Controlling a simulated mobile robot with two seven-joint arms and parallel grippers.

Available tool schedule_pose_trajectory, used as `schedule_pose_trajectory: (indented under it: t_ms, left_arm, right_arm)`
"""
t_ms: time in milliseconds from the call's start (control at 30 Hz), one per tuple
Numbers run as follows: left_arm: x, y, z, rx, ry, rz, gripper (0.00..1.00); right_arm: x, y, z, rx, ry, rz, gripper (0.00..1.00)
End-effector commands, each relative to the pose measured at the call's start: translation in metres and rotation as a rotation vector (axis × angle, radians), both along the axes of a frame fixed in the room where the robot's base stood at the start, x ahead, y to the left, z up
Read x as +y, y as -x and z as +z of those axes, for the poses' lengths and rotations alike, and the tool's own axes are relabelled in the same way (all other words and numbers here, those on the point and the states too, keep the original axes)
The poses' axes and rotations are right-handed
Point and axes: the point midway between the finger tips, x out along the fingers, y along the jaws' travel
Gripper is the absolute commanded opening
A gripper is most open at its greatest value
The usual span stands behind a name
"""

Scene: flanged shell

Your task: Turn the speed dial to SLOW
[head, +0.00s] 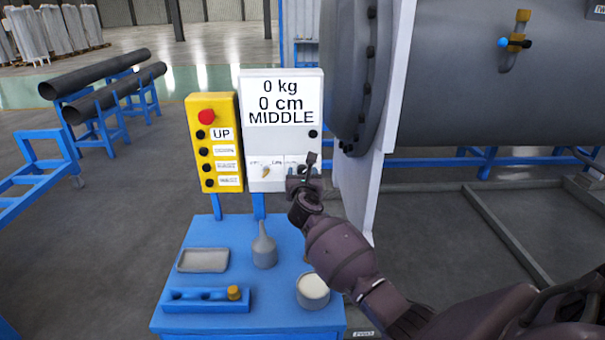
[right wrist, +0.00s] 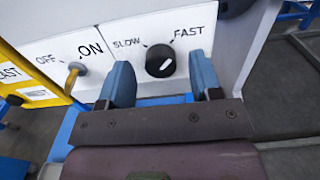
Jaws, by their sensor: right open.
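The speed dial (right wrist: 160,61) is a round black knob on the grey-white control box, between the SLOW label (right wrist: 127,43) on its left and the FAST label (right wrist: 189,33) on its right. Its white mark slants toward the upper right. My right gripper is open in the right wrist view (right wrist: 163,80), with one blue finger on each side of the dial in the picture. I cannot tell whether they touch it. In the head view, my right gripper (head: 306,170) is in front of the box's lower right and largely hides the dial. My left gripper is not in view.
The OFF/ON switch (right wrist: 74,74) is left of the dial. The display (head: 282,102) reads 0 kg, 0 cm, MIDDLE. A yellow button box (head: 191,130) stands to the left. A blue table (head: 210,321) below holds a tray, funnel, cup and blue holder. A large flanged shell (head: 460,90) is right.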

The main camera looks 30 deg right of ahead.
Motion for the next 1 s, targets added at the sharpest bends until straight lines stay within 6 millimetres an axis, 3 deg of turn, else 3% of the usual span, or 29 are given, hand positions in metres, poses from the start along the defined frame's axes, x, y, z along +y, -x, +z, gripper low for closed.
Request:
schedule_pose_trajectory:
  t_ms: [433, 767, 1000]
  left_arm:
    - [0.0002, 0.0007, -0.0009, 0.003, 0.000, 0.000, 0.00]
    - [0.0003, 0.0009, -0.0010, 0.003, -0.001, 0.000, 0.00]
    - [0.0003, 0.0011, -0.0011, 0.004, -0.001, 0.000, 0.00]
  right_arm:
    - [-0.0043, -0.0066, -0.0001, 0.000, 0.000, 0.000, 0.58]
    - [-0.0042, -0.0065, -0.0001, 0.000, 0.000, 0.000, 0.10]
    - [-0.0040, -0.0065, -0.0001, 0.010, 0.016, 0.000, 0.09]
